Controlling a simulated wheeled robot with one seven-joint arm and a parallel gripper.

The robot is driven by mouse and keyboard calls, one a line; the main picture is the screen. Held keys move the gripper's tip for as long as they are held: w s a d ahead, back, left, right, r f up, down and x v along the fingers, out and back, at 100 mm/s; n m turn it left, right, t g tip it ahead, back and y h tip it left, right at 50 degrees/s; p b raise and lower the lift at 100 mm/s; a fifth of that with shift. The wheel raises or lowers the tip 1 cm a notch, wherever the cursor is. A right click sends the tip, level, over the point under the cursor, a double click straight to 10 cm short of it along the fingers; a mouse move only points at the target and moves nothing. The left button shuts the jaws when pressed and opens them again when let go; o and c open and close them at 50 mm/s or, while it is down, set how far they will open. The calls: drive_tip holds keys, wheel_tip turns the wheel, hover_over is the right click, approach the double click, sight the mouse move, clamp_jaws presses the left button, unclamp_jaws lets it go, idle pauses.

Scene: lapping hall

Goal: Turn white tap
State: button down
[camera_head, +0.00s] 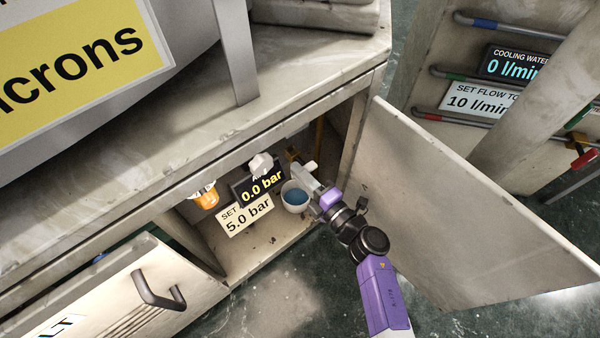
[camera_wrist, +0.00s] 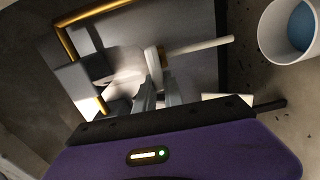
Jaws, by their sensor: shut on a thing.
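The white tap (camera_wrist: 122,66) is inside the open cabinet, beside a brass fitting. In the wrist view, the fingers of my gripper (camera_wrist: 160,92) are closed at the tap, and they hide part of it. In the head view, my gripper (camera_head: 313,182) reaches into the cabinet from the lower right, just right of a white cup. The exact grip point on the tap is small and partly hidden. A display (camera_head: 259,190) reads 0.0 bar, and a sign (camera_head: 247,215) below it reads SET 5.0 bar.
The white cup (camera_head: 294,196), blue inside, stands close to my gripper; it also shows in the wrist view (camera_wrist: 272,38). The open cabinet door (camera_head: 450,210) stands to the right of my arm. A white faceted knob (camera_head: 262,163) and an orange-topped fitting (camera_head: 205,194) are to the left.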

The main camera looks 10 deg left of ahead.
drive_tip(key=shift+f, duration=0.15)
idle(0.4)
drive_tip(key=c, duration=1.4)
unclamp_jaws()
drive_tip(key=shift+c, duration=0.2)
drive_tip(key=shift+s+d, duration=0.1)
drive_tip(key=p+v, duration=0.3)
drive_tip(key=v, duration=0.4)
drive_tip(key=shift+s+d, duration=0.2)
drive_tip(key=shift+d, duration=0.05)
